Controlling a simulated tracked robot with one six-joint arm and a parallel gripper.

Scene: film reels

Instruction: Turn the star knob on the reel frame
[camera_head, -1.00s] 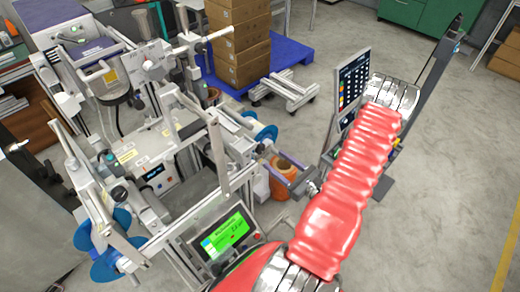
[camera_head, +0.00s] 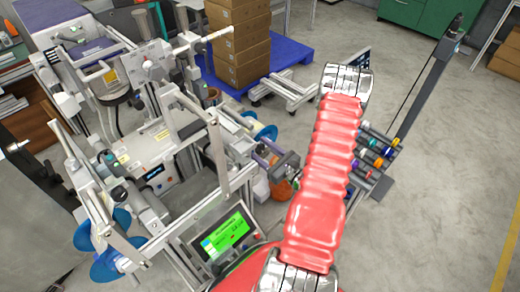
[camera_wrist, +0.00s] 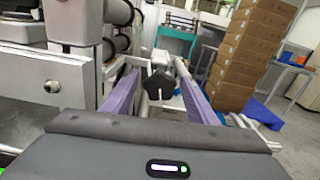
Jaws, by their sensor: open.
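The black star knob (camera_wrist: 160,85) shows in the wrist view, straight ahead on the metal reel frame (camera_wrist: 75,80). My gripper (camera_wrist: 158,92) is open, with one purple finger to the left of the knob and one to the right. The knob appears between the fingers in the picture; I cannot tell how far in front of the fingertips it is. In the head view, my gripper (camera_head: 262,150) is at the right side of the reel frame (camera_head: 217,155), near a blue reel. I cannot make out the knob in that view.
A green-lit display (camera_head: 228,233) stands at the frame's front. Cardboard boxes (camera_head: 240,45) are stacked on a blue pallet (camera_head: 292,52) behind. An orange, rounded object (camera_head: 281,190) is below my gripper.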

